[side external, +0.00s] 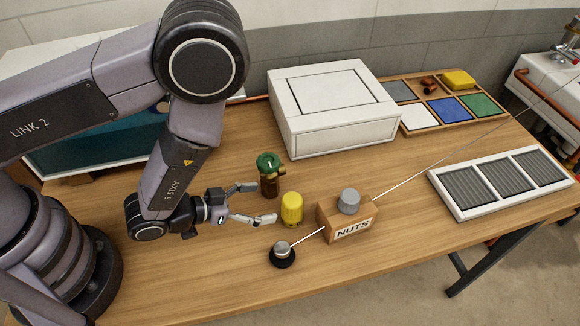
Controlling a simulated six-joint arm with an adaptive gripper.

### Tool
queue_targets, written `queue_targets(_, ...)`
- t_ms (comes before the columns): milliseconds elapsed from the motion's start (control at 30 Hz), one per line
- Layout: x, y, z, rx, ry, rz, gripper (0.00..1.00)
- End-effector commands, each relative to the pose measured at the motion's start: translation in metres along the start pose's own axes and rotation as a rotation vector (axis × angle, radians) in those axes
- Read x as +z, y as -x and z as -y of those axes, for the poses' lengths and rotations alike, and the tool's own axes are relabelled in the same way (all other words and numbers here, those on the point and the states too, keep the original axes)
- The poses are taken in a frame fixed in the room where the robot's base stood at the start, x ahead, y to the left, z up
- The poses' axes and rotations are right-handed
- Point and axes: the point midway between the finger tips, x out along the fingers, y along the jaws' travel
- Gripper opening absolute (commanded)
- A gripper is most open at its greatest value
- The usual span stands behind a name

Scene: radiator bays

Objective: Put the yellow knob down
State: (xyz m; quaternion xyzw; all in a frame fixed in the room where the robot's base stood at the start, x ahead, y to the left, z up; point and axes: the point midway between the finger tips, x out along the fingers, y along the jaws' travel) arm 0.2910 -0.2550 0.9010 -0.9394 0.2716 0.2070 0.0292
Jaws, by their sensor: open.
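The yellow knob (292,209) stands upright on the wooden table, left of the box marked NUTS. My gripper (262,203) is open, its two fingers apart and pointing right toward the knob. The knob appears just beyond the fingertips, with nothing seen between the fingers. Whether the nearer fingertip touches the knob I cannot tell. A brass valve with a green handwheel (269,162) stands just behind the gripper, close to the farther finger.
The wooden NUTS box (351,226) has a grey knob (348,201) on it. A black-based round piece (282,255) sits in front, with a thin rod crossing rightward. A white box (331,133), a sorting tray (417,132) and a white grille frame (460,205) stand farther off. Front table is clear.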

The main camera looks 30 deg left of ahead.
Motion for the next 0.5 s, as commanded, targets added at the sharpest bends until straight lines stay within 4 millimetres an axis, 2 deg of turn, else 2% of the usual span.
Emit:
queue_targets(100,0.006,-0.001,-0.003,0.009,-0.008,-0.022,0.75)
queue_targets(267,0.005,-0.016,-0.003,0.009,-0.005,-0.028,0.75)
queue_targets(500,0.004,-0.053,-0.003,0.009,-0.007,-0.029,0.75)
